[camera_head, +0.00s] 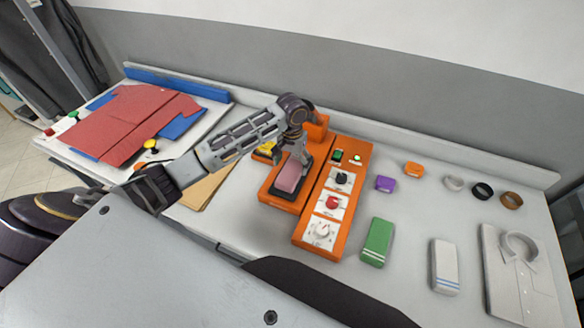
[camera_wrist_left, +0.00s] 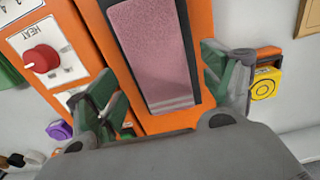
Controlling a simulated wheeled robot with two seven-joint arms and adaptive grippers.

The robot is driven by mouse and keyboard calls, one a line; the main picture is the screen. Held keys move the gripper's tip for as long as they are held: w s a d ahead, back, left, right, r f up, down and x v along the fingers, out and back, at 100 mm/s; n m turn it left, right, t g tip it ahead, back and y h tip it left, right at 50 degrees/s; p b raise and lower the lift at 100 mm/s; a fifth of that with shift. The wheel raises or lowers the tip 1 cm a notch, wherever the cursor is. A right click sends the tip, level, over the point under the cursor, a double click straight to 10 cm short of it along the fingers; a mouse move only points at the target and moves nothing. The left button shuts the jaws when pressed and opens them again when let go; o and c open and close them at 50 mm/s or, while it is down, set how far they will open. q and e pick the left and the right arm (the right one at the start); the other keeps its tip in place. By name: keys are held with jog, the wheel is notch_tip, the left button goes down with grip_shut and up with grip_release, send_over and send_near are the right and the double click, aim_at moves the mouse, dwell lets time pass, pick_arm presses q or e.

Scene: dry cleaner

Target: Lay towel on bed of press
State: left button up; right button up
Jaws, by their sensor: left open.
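A pink folded towel (camera_head: 291,174) lies on the dark bed (camera_head: 287,193) of the orange press (camera_head: 265,190) in the head view. In the left wrist view the pink towel (camera_wrist_left: 152,50) lies lengthwise on the dark bed, with pale stripes at its near end. My left gripper (camera_head: 299,160) is above the bed and partly covers the towel. In the wrist view my left gripper (camera_wrist_left: 160,90) has its fingers spread on either side of the towel, apart from it. My right gripper is not in view.
Beside the press is an orange control panel (camera_head: 312,235) with knobs. A green towel (camera_head: 377,242), a white towel (camera_head: 444,266), a folded shirt (camera_head: 520,285) and small rings lie to the right. A red shirt (camera_head: 128,122) lies on a blue board at left.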

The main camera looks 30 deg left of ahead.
aim_at(292, 170)
pick_arm(q)
jog(key=shift+r+b, duration=0.3)
jog(key=shift+r, duration=2.1)
jog(key=shift+s, duration=0.1)
